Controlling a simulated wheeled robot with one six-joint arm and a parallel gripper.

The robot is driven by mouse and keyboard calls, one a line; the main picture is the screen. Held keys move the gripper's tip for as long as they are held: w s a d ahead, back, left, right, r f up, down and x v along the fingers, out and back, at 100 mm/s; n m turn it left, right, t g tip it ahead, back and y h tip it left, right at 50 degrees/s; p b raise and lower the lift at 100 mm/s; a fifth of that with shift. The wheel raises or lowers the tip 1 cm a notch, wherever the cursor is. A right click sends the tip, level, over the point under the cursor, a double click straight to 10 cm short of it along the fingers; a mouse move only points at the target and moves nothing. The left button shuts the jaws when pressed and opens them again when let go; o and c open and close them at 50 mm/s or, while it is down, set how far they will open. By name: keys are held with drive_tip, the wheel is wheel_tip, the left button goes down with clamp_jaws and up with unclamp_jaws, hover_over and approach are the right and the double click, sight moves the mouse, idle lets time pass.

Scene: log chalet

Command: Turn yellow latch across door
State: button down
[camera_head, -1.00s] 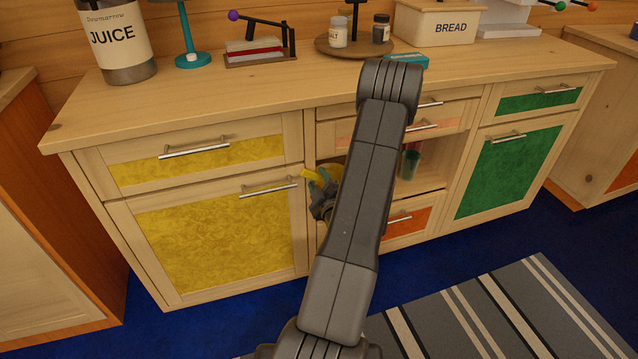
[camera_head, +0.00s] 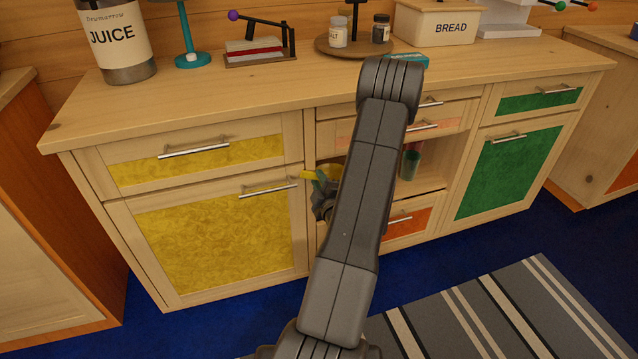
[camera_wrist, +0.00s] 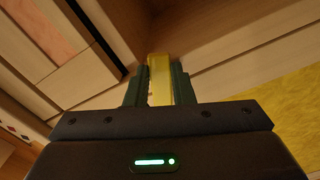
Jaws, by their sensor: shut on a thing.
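The yellow latch (camera_head: 309,175) shows at the edge of the lower yellow-panelled door (camera_head: 220,235), on the frame beside the open shelf. In the head view it lies close to level, its free end pointing left towards the door's top right corner. My gripper (camera_head: 322,185) is shut on the latch. In the wrist view the latch (camera_wrist: 159,78) stands between the two dark green fingers (camera_wrist: 160,88). My arm hides part of the gripper and the shelf opening behind it.
The door's metal handle (camera_head: 268,190) is just left of the latch. A yellow drawer (camera_head: 197,163) is above it. The open shelf to the right holds a green cup (camera_head: 410,165). A striped rug (camera_head: 490,310) lies on the blue floor.

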drive_tip(key=shift+r+n+b, duration=0.2)
drive_tip(key=shift+n+b, duration=0.4)
drive_tip(key=shift+n, duration=1.6)
drive_tip(key=c, duration=1.2)
unclamp_jaws()
drive_tip(key=shift+r, duration=0.1)
drive_tip(key=shift+c, duration=0.2)
drive_tip(key=shift+s+d, duration=0.1)
drive_tip(key=p+v, duration=0.1)
drive_tip(key=v, duration=1.2)
drive_tip(key=shift+s, duration=0.3)
drive_tip(key=shift+w, duration=0.15)
drive_tip(key=b+x, duration=0.1)
drive_tip(key=x, duration=1.2)
drive_tip(key=shift+w, duration=0.3)
